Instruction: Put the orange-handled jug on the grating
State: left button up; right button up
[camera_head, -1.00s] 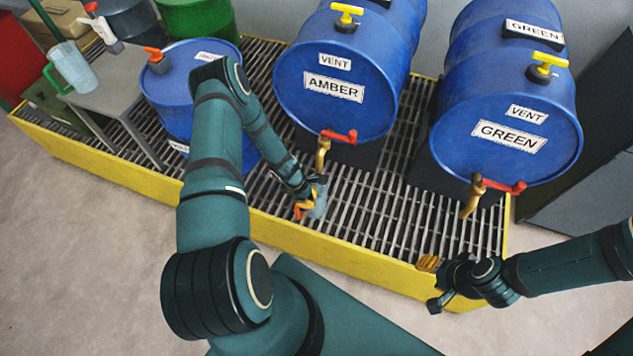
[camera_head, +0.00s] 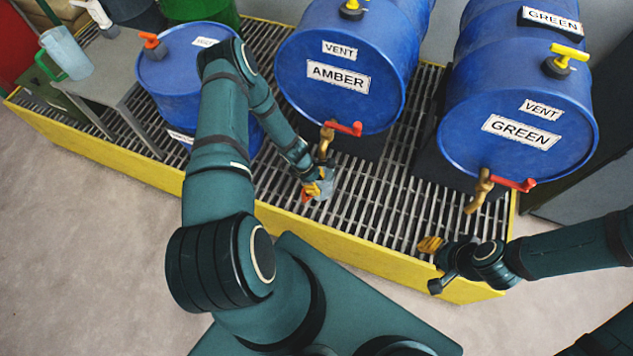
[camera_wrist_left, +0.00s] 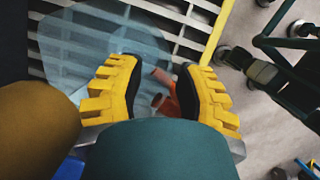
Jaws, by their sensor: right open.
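The orange-handled jug (camera_head: 325,188) is clear bluish and small in the head view, low over or on the grating (camera_head: 375,205), below the amber drum's spigot. In the left wrist view the jug's translucent body (camera_wrist_left: 85,50) lies over the grating bars. Its orange handle (camera_wrist_left: 165,88) shows between the yellow fingers, partly hidden. My left gripper (camera_head: 318,188) is around the handle with its fingers apart; a gap shows on the handle's left side. I cannot tell whether the jug's base fully rests on the bars. My right gripper (camera_head: 435,262) is open and empty by the yellow front edge.
A third blue drum (camera_head: 180,80) stands left. A green-handled jug (camera_head: 68,55) is on a grey table (camera_head: 108,75). The yellow edge (camera_head: 90,145) borders the grating.

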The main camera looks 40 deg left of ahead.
pick_arm(q)
jog(key=p+v, duration=0.3)
jog(key=v, duration=0.9)
jog(key=s+d+r+m, duration=0.3)
jog(key=d+r+m, duration=0.3)
jog(key=d+m, duration=0.4)
jog(key=s+d+r+m, duration=0.4)
jog(key=d+r+m, duration=0.2)
jog(key=d+m, duration=0.5)
jog(key=d, duration=0.2)
jog(key=shift+s+d+r, duration=0.2)
jog(key=shift+d+r, duration=0.1)
